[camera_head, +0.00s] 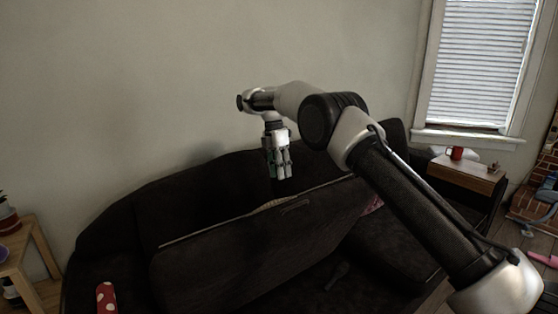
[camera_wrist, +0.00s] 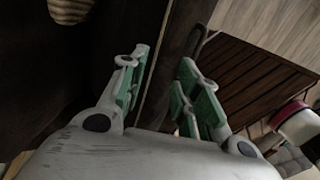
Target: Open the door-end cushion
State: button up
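The dark sofa (camera_head: 110,240) stands against the wall. One of its cushions (camera_head: 250,250) is tilted up like a raised panel, with a pale upper edge and a dark handle (camera_head: 297,208) near that edge. A strip of something beige (camera_head: 272,204) shows behind the edge. My gripper (camera_head: 279,172) points down just above and behind the edge in the head view. In the wrist view my gripper's green-lined fingers (camera_wrist: 163,82) are apart, with the cushion's edge (camera_wrist: 160,75) running between them and the handle (camera_wrist: 200,42) beyond. Whether they touch it I cannot tell.
A red polka-dot object (camera_head: 106,297) lies on the sofa's left arm. A side table (camera_head: 465,174) with a red mug (camera_head: 455,154) stands right. A wooden stand (camera_head: 35,250) is left. A slatted wooden surface (camera_wrist: 255,75) shows in the wrist view.

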jog(key=shift+v, duration=2.45)
jog(key=shift+d, duration=0.1)
